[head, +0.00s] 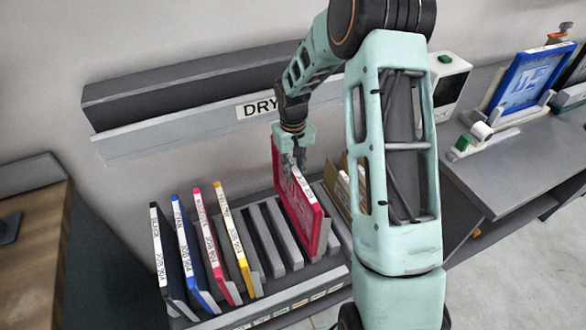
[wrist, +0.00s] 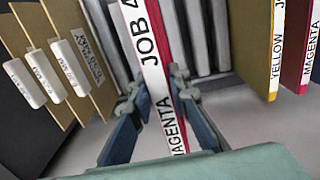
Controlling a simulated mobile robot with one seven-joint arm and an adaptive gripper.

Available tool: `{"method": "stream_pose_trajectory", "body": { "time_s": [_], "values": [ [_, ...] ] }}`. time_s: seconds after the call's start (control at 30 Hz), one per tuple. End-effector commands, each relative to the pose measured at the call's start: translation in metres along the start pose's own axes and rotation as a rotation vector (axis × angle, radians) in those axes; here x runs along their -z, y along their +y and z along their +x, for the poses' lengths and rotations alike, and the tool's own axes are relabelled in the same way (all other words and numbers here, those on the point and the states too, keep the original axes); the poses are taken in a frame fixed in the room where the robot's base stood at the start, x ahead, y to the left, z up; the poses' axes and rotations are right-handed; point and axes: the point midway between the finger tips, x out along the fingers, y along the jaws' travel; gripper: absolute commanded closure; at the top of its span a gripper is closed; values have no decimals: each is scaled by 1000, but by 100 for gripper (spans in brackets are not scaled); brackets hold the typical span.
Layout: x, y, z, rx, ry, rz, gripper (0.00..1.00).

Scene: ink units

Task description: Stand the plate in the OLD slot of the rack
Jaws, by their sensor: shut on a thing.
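The magenta plate (head: 301,213) stands nearly upright over the right part of the rack, with a white label along its edge. My gripper (head: 294,165) is shut on its upper edge. In the wrist view the fingers (wrist: 164,103) close on both sides of the plate (wrist: 148,60), whose label reads "JOB 4" and "MAGENTA". The rack (head: 280,300) has grey slot dividers and small labels along its front, too small to read, so I cannot tell which slot is OLD. The plate's lower end is among the dividers; whether it rests on the bottom is hidden.
Black (head: 168,262), cyan (head: 190,255), magenta (head: 212,248) and yellow (head: 234,240) plates stand at the rack's left. Tan boards (head: 340,190) with white labels stand right of the held plate. A grey shelf marked DRY (head: 258,108) runs behind. Empty slots lie between.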

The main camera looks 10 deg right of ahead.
Motion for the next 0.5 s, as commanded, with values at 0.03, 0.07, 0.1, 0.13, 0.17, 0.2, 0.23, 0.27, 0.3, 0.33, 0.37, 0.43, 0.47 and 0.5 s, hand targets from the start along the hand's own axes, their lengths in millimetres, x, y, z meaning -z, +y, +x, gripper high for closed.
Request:
{"method": "stream_pose_trajectory", "body": {
  "time_s": [0.03, 0.07, 0.1, 0.13, 0.17, 0.2, 0.23, 0.27, 0.3, 0.33, 0.37, 0.43, 0.47, 0.5],
  "values": [
    [0, 0, 2, 0, 1, 0, 100],
    [0, 0, 3, 0, 1, 0, 100],
    [0, 0, 5, 0, 0, 0, 100],
    [0, 0, 6, 0, 0, 0, 100],
    [0, 0, 8, 0, 0, 0, 100],
    [0, 0, 11, 0, 0, 0, 100],
    [0, 0, 14, 0, -1, 0, 100],
    [0, 0, 16, 0, -1, 0, 100],
    [0, -1, 20, 0, -1, 0, 100],
    [0, -1, 23, 0, -1, 0, 100],
    [0, -1, 26, 0, -1, 0, 100],
    [0, -1, 32, 0, 0, 0, 100],
    [0, -1, 35, 0, 0, 0, 100],
    [0, -1, 40, 0, 1, 0, 100]
  ]
}}
